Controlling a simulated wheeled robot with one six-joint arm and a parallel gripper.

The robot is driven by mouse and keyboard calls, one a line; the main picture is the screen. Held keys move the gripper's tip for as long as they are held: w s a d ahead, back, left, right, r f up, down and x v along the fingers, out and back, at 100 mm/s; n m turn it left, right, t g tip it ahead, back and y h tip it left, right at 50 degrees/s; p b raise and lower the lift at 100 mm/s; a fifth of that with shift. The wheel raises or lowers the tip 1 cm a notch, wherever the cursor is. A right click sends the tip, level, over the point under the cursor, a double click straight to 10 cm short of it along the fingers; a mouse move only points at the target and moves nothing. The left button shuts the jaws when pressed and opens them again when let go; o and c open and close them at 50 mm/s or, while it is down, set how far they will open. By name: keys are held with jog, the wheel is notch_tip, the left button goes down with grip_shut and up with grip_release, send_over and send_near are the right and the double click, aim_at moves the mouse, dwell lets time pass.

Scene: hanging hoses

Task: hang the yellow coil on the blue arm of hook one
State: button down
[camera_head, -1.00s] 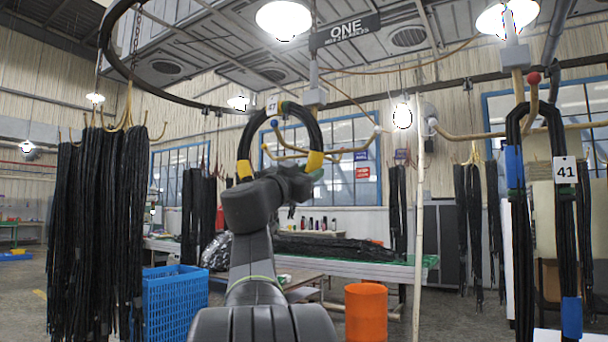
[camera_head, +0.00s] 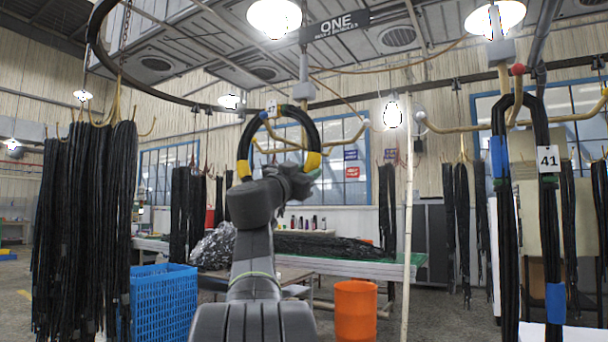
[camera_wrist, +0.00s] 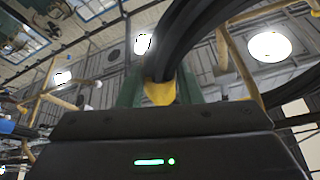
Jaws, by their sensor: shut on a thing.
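The yellow coil (camera_head: 313,161) is a black hose ring with yellow bands and a white tag reading 47. It stands upright in the middle of the head view. My gripper (camera_wrist: 160,92) is shut on it at a yellow band, which shows between the jaws in the wrist view. Hook one (camera_head: 305,92) hangs under the ONE sign (camera_head: 337,26), with several pale yellow arms. Its blue arm tip (camera_head: 263,116) appears at the upper left of the ring. I cannot tell whether the ring is around the arm or only in line with it.
Another hook at right carries a black coil with blue bands and tag 41 (camera_head: 548,158). An orange bin (camera_head: 356,310) and a pale pole (camera_head: 408,220) stand right of my arm.

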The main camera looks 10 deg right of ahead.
jog(key=shift+w+d+f+b, duration=0.25)
jog(key=shift+f+b, duration=0.35)
jog(key=shift+b, duration=0.05)
jog(key=shift+w+d+f+b, duration=0.2)
jog(key=shift+w+f+b, duration=0.05)
jog(key=shift+f+b, duration=0.35)
jog(key=shift+w+d+f+b, duration=0.15)
jog(key=shift+w+f+b, duration=0.05)
jog(key=shift+f+b, duration=0.8)
jog(key=c, duration=1)
grip_release()
jog(key=shift+o, duration=0.3)
jog(key=shift+w+f, duration=0.1)
jog(key=b+v, duration=0.3)
jog(key=v, duration=1.1)
jog(key=shift+b, duration=0.4)
